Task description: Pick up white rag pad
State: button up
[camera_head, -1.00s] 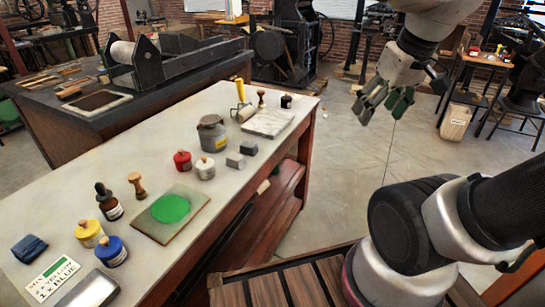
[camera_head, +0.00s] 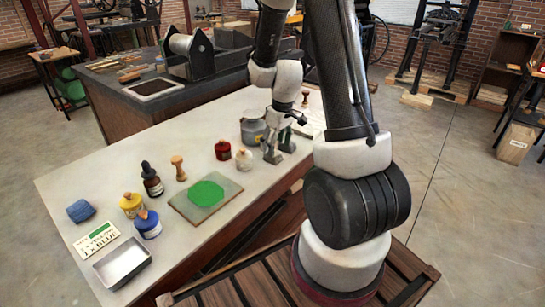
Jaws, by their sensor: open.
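I cannot clearly make out a white rag pad. A pale marbled slab (camera_head: 312,118) at the table's far end is partly hidden by my arm.
A white pot (camera_head: 244,160), red pot (camera_head: 223,150) and grey can (camera_head: 252,129) stand close to my gripper. A plate with green ink (camera_head: 206,194), dark bottle (camera_head: 152,180), yellow jar (camera_head: 131,205), blue jar (camera_head: 147,224) and metal tray (camera_head: 122,263) are further left.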

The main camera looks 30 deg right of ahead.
jog(key=f, duration=0.3)
jog(key=w+f, duration=0.1)
jog(key=shift+w+a+f, duration=0.1)
jog(key=shift+a+f, duration=0.15)
jog(key=shift+c, duration=0.5)
jog(key=c, duration=1)
notch_tip(320, 180, up, 10)
jog(key=shift+r, duration=0.1)
